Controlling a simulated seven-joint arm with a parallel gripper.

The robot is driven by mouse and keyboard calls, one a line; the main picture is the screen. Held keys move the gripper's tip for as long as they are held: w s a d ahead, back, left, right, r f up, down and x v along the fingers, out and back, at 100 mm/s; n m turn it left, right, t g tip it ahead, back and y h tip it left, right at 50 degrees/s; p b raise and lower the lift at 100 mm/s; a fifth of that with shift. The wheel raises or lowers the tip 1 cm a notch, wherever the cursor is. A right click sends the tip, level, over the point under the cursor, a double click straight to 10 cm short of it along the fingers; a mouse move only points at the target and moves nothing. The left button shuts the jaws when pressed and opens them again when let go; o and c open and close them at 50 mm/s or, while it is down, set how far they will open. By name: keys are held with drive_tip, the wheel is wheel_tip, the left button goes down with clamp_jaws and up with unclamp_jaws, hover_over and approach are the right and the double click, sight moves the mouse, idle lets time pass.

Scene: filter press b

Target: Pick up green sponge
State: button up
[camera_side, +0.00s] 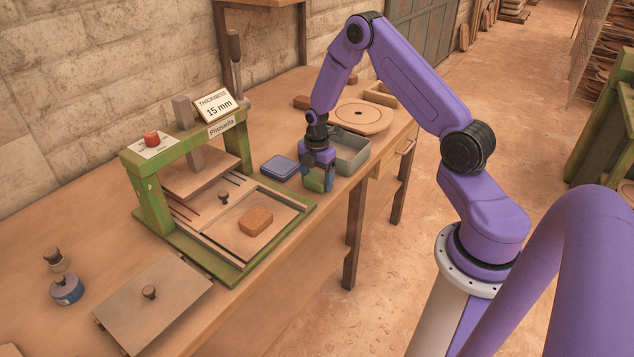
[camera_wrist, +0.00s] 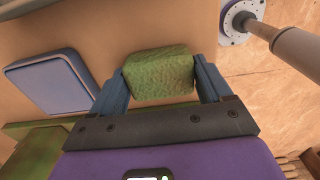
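The green sponge (camera_wrist: 160,73) is a rough-textured block between the two blue fingers of my gripper (camera_wrist: 163,85) in the wrist view. It fills the space from finger to finger, with no clear gap on either side. In the side view my gripper (camera_side: 318,180) points down near the front edge of the bench, and the green sponge (camera_side: 316,181) shows low between its fingers. My gripper looks shut on the sponge. I cannot tell whether the sponge touches the bench or is slightly above it.
A blue flat box (camera_side: 280,167) lies left of my gripper, and a grey-green open bin (camera_side: 352,155) stands right behind it. The green-framed press (camera_side: 150,205) holds an orange-brown block (camera_side: 256,221) on its bed. A round wooden disc (camera_side: 362,117) lies further back. Floor lies beyond the bench edge.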

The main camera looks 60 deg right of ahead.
drive_tip(key=shift+r, duration=0.1)
drive_tip(key=shift+r, duration=0.55)
drive_tip(key=s+a+r, duration=0.2)
drive_tip(key=s+r, duration=0.4)
drive_tip(key=s+a+r, duration=0.2)
drive_tip(key=s+r, duration=0.3)
drive_tip(key=s, duration=0.2)
drive_tip(key=shift+a+r, duration=0.35)
drive_tip(key=shift+s, duration=0.1)
drive_tip(key=shift+o, duration=0.6)
idle(1.1)
